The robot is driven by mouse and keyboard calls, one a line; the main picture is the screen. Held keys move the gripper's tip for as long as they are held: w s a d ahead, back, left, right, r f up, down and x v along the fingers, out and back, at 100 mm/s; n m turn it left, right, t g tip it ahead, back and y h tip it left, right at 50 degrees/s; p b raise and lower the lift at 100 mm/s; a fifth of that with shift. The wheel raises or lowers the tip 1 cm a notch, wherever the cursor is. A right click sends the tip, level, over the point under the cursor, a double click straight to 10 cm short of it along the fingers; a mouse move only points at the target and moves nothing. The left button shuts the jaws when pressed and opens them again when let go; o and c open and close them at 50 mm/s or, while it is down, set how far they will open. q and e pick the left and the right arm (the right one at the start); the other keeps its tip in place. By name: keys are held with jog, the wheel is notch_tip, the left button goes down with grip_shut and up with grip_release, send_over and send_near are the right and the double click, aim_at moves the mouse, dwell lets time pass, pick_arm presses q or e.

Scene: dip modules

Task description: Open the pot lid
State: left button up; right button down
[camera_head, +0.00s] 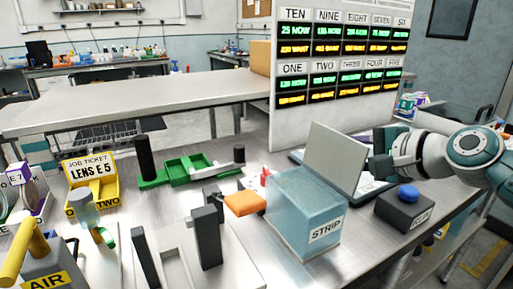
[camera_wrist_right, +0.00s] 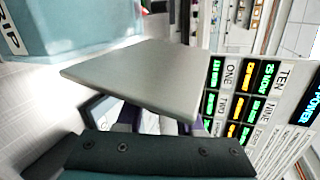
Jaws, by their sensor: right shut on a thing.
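A flat grey plate (camera_head: 335,158), which looks like the lid, stands raised and tilted behind the clear teal STRIP box (camera_head: 300,215). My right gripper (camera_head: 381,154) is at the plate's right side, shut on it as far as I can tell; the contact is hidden. In the right wrist view the plate (camera_wrist_right: 140,78) extends beyond a dark finger (camera_wrist_right: 160,155). A white and dark body (camera_head: 371,187) shows partly below the plate; whether it is the pot is unclear. My left gripper is not in view.
A black box with a blue button (camera_head: 408,193) sits just right of the plate. A lit number board (camera_head: 340,60) stands behind. A green tray (camera_head: 187,168), an orange block (camera_head: 245,203) and a yellow job ticket holder (camera_head: 92,181) are to the left.

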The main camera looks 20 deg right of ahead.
jog(key=shift+f, duration=0.1)
jog(key=c, duration=0.5)
grip_release()
jog(key=p+v, duration=0.1)
jog(key=v, duration=0.9)
jog(key=shift+p, duration=0.4)
jog(key=shift+w, duration=0.1)
